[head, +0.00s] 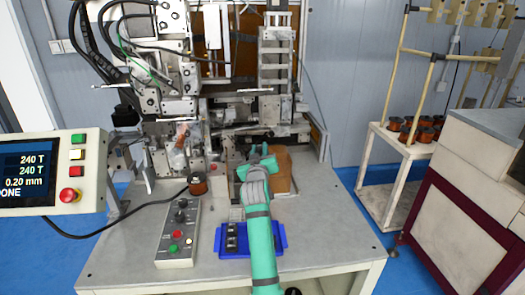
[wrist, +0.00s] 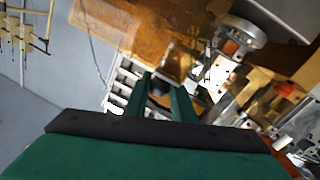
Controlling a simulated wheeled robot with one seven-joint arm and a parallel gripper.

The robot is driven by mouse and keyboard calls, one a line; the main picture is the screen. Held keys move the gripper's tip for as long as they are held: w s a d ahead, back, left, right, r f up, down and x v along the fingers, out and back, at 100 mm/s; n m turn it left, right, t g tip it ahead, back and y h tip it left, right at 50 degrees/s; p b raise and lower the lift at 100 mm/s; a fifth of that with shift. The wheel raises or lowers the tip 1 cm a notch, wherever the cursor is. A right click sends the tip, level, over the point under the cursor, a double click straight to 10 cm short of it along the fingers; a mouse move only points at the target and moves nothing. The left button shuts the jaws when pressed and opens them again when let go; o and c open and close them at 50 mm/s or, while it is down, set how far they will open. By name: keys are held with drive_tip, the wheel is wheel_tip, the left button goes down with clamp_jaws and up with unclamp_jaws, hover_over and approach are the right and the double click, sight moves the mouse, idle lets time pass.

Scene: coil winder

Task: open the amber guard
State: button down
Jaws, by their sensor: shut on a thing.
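The amber guard (head: 284,170) shows in the head view as a brown-orange panel beside and behind my gripper, low in front of the winder. In the wrist view the see-through amber guard (wrist: 140,32) fills the upper middle, beyond my fingertips. My gripper (head: 258,152) reaches up from the front of the table to the guard's left side. In the wrist view my gripper (wrist: 163,84) has its two green fingers at the guard's near edge, closed on a dark part between them. The exact hold on the guard is partly hidden by the fingers.
The winder (head: 175,75) stands behind the guard. On the table (head: 130,265) are a copper spool (head: 197,185), a control box (head: 178,235) and a blue tray (head: 281,238) under my arm. A screen panel (head: 60,175) stands left. A rack with spools (head: 412,130) is at right.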

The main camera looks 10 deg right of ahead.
drive_tip(key=shift+d, duration=0.1)
drive_tip(key=c, duration=1.5)
unclamp_jaws()
drive_tip(key=shift+s, duration=0.1)
drive_tip(key=s, duration=0.3)
drive_tip(key=s+a, duration=0.1)
drive_tip(key=s, duration=0.3)
drive_tip(key=s+a, duration=0.1)
drive_tip(key=s, duration=0.2)
drive_tip(key=shift+s+a, duration=0.2)
drive_tip(key=shift+s, duration=0.05)
drive_tip(key=shift+w+d, duration=0.1)
